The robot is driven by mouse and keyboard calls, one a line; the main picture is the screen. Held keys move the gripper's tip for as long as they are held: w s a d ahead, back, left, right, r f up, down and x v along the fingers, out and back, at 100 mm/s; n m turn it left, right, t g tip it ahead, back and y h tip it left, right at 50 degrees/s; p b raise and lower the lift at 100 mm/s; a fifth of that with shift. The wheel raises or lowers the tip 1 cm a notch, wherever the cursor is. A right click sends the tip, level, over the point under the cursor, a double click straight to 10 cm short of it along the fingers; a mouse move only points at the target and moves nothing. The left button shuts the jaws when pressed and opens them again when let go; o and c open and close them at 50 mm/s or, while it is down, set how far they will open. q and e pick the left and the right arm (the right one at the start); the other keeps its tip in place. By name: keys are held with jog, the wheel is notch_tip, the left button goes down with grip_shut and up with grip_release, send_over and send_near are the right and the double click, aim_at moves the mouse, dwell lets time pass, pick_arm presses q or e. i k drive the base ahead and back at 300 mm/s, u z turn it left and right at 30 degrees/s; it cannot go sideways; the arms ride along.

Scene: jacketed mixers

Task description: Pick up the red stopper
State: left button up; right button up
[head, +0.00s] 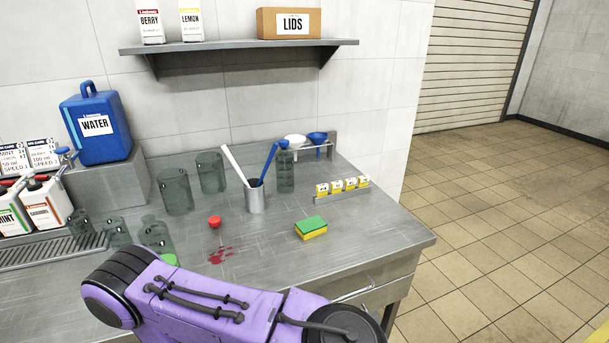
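The red stopper (215,222) sits on the metal worktop (375,235), left of the grey metal cup and just behind a red spill (220,256). It stands free, with bare worktop around it. One of my purple arms crosses the front of the head view below the stopper, apart from it. Neither of my grippers shows in this view.
A metal cup (256,202) holds a white and a blue stick. A green-yellow sponge (311,228) lies to the right. Clear grey jars (174,192) stand behind and left. A blue water container (91,125) stands at far left.

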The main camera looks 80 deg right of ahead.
aim_at(215, 221)
jog(key=z, duration=2.25)
